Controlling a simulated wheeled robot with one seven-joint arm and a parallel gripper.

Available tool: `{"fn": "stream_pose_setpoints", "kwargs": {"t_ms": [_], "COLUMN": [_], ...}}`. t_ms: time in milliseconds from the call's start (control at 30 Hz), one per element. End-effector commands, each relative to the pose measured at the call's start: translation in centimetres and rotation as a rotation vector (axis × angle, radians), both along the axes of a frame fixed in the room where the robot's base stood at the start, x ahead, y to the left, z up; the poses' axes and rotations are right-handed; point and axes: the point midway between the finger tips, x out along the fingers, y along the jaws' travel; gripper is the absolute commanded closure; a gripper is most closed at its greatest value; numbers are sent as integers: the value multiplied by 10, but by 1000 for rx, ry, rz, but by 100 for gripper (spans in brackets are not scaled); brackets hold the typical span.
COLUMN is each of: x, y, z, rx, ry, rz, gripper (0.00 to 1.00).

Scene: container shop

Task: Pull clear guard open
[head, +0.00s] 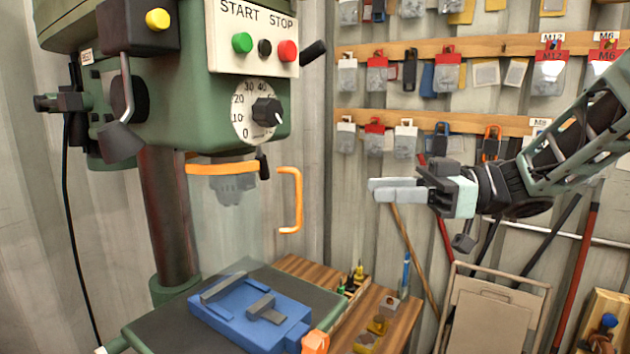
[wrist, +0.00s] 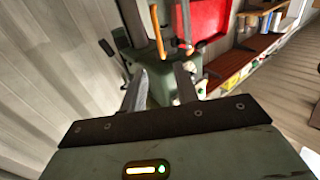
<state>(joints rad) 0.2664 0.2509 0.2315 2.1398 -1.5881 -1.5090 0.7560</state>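The clear guard (head: 225,228) hangs below the drill press head, a see-through panel under an orange band (head: 222,168). Its orange handle (head: 297,200) stands upright at the right side. The grey chuck (head: 234,188) shows through the panel. My gripper (head: 371,190) is to the right of the handle, apart from it, with its fingers pointing left. In the wrist view the two fingers (wrist: 160,80) stand apart with nothing held between them. Orange parts show beyond them there, but I cannot tell for sure which is the handle.
A blue vise (head: 240,312) with an orange knob sits on the press table (head: 160,330). A wooden bench (head: 385,335) with small tools stands behind. The air between gripper and handle looks clear.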

Motion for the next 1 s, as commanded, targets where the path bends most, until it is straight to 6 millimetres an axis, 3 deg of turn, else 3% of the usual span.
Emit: {"fn": "stream_pose_setpoints", "kwargs": {"t_ms": [300, 500, 700, 967, 1000], "x": [4, 7, 8, 8, 8], "y": [67, 97, 108, 109, 109], "z": [3, 2, 0, 0, 0], "rx": [0, 0, 0, 0, 0], "ry": [1, 0, -1, -2, -2], "rz": [3, 1, -2, -2, -2], "gripper": [69, 69, 69, 69, 75]}}
